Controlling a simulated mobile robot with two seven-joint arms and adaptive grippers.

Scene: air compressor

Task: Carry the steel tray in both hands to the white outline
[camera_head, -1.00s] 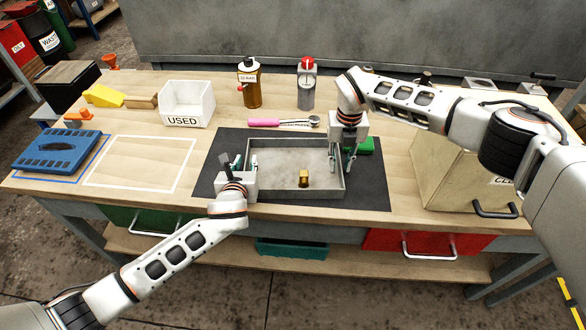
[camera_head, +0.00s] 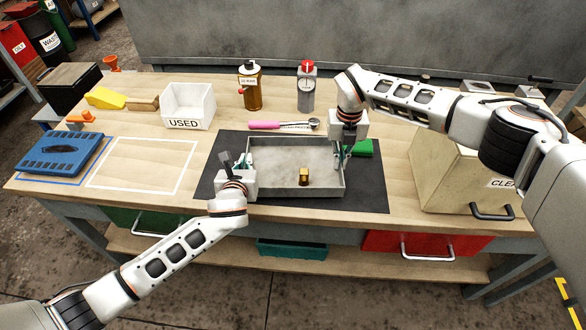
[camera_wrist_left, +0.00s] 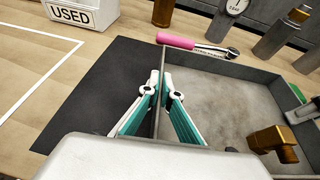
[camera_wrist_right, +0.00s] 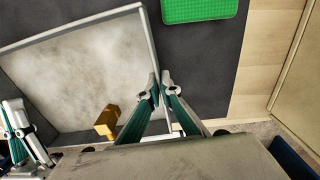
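The steel tray (camera_head: 296,157) lies on the dark mat (camera_head: 370,195) with a brass fitting (camera_head: 304,177) inside it. The fitting also shows in the left wrist view (camera_wrist_left: 272,142). My left gripper (camera_head: 243,163) is closed on the tray's left wall; the left wrist view shows its fingers (camera_wrist_left: 161,92) on both sides of that wall. My right gripper (camera_head: 342,158) is at the tray's right wall, and the right wrist view shows its fingers (camera_wrist_right: 160,88) closed together on that wall. The white outline (camera_head: 142,165) is on the table left of the mat, with bare wood inside.
A blue case (camera_head: 60,152) stands left of the white outline. A green pad (camera_head: 360,148) and a beige box (camera_head: 455,180) are on the right.

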